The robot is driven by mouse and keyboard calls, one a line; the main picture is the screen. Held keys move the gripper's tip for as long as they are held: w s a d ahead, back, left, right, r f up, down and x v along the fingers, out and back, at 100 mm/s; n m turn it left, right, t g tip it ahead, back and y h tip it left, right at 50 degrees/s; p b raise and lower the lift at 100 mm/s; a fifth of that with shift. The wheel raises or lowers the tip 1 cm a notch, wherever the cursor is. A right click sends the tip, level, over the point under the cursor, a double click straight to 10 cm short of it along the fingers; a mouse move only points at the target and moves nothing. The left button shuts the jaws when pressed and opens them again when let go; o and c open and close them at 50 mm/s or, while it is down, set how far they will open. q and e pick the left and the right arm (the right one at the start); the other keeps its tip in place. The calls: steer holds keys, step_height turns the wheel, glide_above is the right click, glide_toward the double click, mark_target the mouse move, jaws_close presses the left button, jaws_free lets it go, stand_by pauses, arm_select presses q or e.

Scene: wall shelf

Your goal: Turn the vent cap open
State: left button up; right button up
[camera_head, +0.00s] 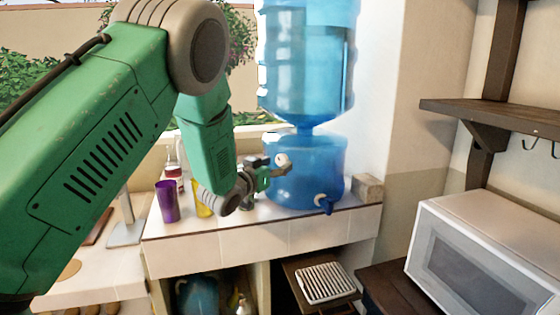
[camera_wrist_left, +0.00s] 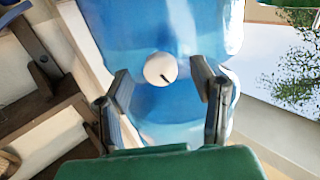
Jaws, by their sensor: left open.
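The vent cap (camera_wrist_left: 160,69) is a round white knob with a short dark mark on its face, on the blue water dispenser (camera_wrist_left: 170,112). In the wrist view the mark points to the lower right. In the head view the cap (camera_head: 283,160) shows on the upper left side of the dispenser's base (camera_head: 305,178). My left gripper (camera_head: 270,172) is close to it. In the wrist view the left gripper's (camera_wrist_left: 160,78) fingers are apart, one on each side of the cap, with visible gaps. Whether the fingertips reach the cap's depth I cannot tell. My right gripper is not in view.
A large blue bottle (camera_head: 308,60) stands on the dispenser base, and a blue tap (camera_head: 325,204) sticks out in front. A purple cup (camera_head: 167,201) and a yellow cup (camera_head: 203,208) stand left on the tiled counter (camera_head: 300,236). A microwave (camera_head: 490,262) is at the right.

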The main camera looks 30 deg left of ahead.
arm_select(q)
steer(key=shift+w, duration=1)
